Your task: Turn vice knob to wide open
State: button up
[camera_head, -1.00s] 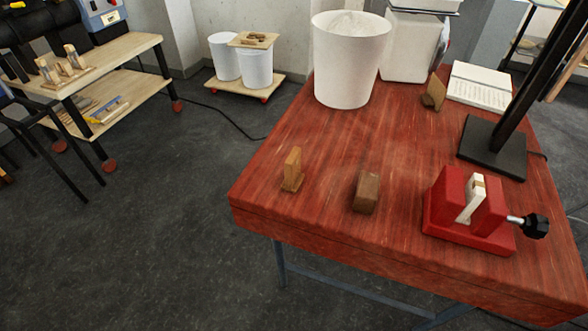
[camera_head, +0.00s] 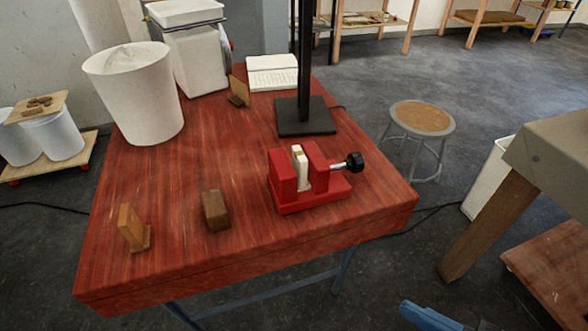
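The red vice (camera_head: 308,183) stands near the right front of the red wooden table (camera_head: 190,262). Its black knob (camera_head: 355,162) sticks out to the right on a short metal shaft. A pale whitish block (camera_head: 300,168) stands upright between the vice's two red jaws. I cannot tell whether the jaws touch it. My gripper is not in view, and nothing of mine is seen at the knob.
A brown block (camera_head: 215,210) and a wooden piece (camera_head: 132,228) stand left of the vice. A black stand (camera_head: 305,118) rises behind it. A white bucket (camera_head: 135,95) is at back left. A stool (camera_head: 422,117) and grey-topped table (camera_head: 555,155) stand right, with floor between.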

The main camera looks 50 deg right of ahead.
aim_at(355, 160)
jog(key=k+z, duration=0.2)
jog(key=z, duration=0.3)
jog(key=k+l+z, duration=0.15)
jog(key=z, duration=0.3)
jog(key=k+l+z, duration=0.15)
jog(key=z, duration=0.35)
jog(key=k+l, duration=0.05)
jog(key=k, duration=0.05)
